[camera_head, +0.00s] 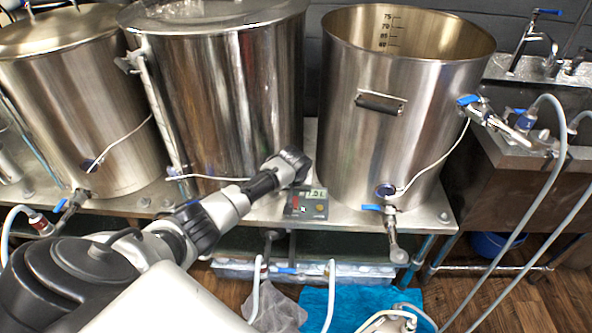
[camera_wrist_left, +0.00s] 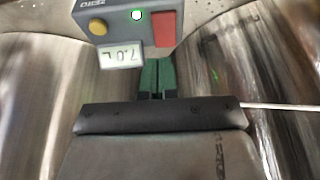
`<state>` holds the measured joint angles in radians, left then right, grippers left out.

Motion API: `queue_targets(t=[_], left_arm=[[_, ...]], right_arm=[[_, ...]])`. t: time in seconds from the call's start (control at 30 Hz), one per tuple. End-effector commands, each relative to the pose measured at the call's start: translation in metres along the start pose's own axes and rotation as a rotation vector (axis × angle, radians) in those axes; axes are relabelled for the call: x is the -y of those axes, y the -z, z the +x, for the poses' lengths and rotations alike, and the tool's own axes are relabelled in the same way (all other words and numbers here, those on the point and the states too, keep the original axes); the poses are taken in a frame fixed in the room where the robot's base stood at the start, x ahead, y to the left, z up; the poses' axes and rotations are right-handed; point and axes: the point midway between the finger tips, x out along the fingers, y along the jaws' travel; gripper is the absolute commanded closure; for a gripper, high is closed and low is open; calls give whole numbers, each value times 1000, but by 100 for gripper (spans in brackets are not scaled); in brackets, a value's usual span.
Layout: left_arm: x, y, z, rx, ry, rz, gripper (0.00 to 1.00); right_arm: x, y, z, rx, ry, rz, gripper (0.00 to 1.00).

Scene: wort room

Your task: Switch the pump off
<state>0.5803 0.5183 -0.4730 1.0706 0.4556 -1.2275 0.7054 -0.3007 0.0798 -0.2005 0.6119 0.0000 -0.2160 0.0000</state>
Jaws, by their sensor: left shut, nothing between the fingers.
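A small grey control box (camera_head: 306,204) sits on the steel bench between two kettles. It also shows at the top of the left wrist view (camera_wrist_left: 112,32), with a yellow knob (camera_wrist_left: 97,26), a display (camera_wrist_left: 120,56) that seems to read 7.0 L, a bright lamp (camera_wrist_left: 137,15) and a red switch (camera_wrist_left: 165,22). My left gripper (camera_wrist_left: 157,66) is shut and empty, its green fingertips close to the red switch's edge; I cannot tell if they touch. My right gripper is not in view.
A lidded kettle (camera_head: 222,95) and an open kettle (camera_head: 400,120) flank the box closely. Another kettle (camera_head: 80,110) stands at the left. A tap with a blue handle (camera_head: 392,225) juts out at the front. Hoses and a sink (camera_head: 535,75) are at the right.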

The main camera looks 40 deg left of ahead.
Motion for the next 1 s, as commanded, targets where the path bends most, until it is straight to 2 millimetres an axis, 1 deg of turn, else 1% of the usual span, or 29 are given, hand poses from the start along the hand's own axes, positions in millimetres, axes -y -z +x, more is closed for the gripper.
queue_targets(t=[0.03, 0.2, 0.3, 0.43, 0.57, 0.83, 0.87, 0.93, 0.97, 1.0], left_arm=[[0, 1, -15, -5, -2, 3, 100], [0, 1, -49, -4, -1, 2, 100], [1, 0, -65, -3, 0, 2, 100], [0, 0, -80, -3, -1, 0, 100], [0, -1, -86, -2, 0, 1, 100], [0, -1, -86, -2, 1, 0, 100], [0, -1, -86, -1, 1, 0, 100], [1, -4, -82, 2, 1, 4, 100], [1, -8, -76, 5, 0, 10, 100], [2, -15, -65, 11, -1, 21, 100]], right_arm=[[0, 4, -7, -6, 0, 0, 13], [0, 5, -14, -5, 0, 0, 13], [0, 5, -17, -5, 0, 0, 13], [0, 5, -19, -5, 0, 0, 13], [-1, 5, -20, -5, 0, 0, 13], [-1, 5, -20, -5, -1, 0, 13], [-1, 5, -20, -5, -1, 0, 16], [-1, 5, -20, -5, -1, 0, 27], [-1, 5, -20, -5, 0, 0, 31], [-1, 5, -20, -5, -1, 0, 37]])
